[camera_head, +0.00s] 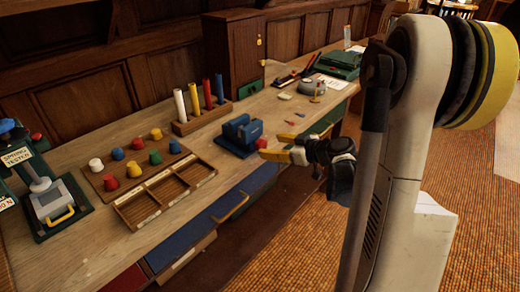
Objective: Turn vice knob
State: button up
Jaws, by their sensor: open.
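A blue vice (238,135) stands on the wooden workbench, near its front edge in the middle of the view. A small red part (261,143), which looks like the vice knob, shows at the right side of the vice. My gripper (271,146) comes in from the right with its two yellow fingers apart and pointing left at the red part. The fingertips are very close to the red part; I cannot tell whether they touch it. Nothing shows held between the fingers.
A rack of coloured rods (203,118) stands behind the vice. A board of coloured knobs (135,168) and a wooden tray (165,192) lie to the left. A drawer (230,206) handle juts from the bench front below. A green case (338,64) sits at the far end.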

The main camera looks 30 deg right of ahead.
aim_at(264, 145)
jog(key=b+x, duration=0.1)
jog(key=x, duration=0.4)
jog(key=shift+w+f+b, duration=0.15)
jog(key=shift+w+b, duration=0.1)
jog(key=shift+b, duration=0.05)
jog(key=c, duration=1.2)
